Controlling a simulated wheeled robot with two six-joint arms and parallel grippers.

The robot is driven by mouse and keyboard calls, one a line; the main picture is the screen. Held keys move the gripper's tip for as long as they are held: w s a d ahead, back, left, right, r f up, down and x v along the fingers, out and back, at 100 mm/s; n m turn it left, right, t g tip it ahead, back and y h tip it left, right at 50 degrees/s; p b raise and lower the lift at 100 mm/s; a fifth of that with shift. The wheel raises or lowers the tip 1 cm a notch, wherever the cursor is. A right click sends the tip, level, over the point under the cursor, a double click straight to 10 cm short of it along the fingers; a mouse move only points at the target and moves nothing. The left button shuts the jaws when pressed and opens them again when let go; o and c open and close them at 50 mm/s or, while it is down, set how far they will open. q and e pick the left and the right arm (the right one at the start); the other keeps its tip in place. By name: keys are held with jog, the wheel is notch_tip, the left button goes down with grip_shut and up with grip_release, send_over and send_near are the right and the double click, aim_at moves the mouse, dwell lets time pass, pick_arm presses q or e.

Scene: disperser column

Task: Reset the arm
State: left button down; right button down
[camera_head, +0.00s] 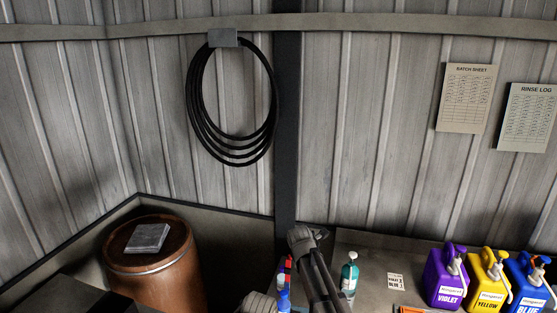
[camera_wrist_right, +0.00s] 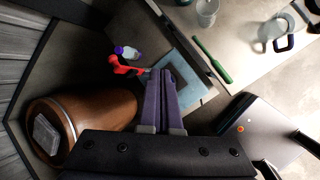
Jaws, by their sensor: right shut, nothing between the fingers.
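In the right wrist view, my right gripper (camera_wrist_right: 160,72) is shut, its two long fingers side by side with nothing between them. A red object (camera_wrist_right: 122,66) and a small bottle with a purple cap (camera_wrist_right: 131,53) are just left of the tips. In the head view a dark grey arm link of mine (camera_head: 318,272) rises from the bottom edge in front of the bench; no gripper fingertips show clearly there. My left gripper is in neither view.
Violet (camera_head: 447,280), yellow (camera_head: 484,283) and blue (camera_head: 524,287) pump jugs stand at right. A teal bottle (camera_head: 349,275) is beside the arm link. A brown drum (camera_head: 155,270) stands at left. The wrist view shows a green tool (camera_wrist_right: 212,58) and a grey box (camera_wrist_right: 262,128).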

jog(key=s+d+f+m+g+y, duration=0.1)
jog(key=s+d+m+g, duration=0.15)
jog(key=s+m, duration=1.05)
jog(key=s+d+f+m+g+y, duration=0.15)
jog(key=s+d+m, duration=0.25)
jog(key=s+m, duration=0.9)
jog(key=s+a+f+n+b, duration=0.2)
jog(key=a+f+b, duration=0.1)
jog(key=f+b, duration=0.3)
jog(key=s+a+f+n+g+h+b, duration=0.1)
jog(key=s+a+f+n+b, duration=0.1)
jog(key=f+b, duration=0.5)
jog(key=s+a+f+n+b, duration=0.2)
jog(key=s+a+f+b, duration=0.2)
jog(key=a+f+b, duration=0.2)
jog(key=shift+f+n+g+b, duration=0.4)
jog(key=shift+f, duration=0.15)
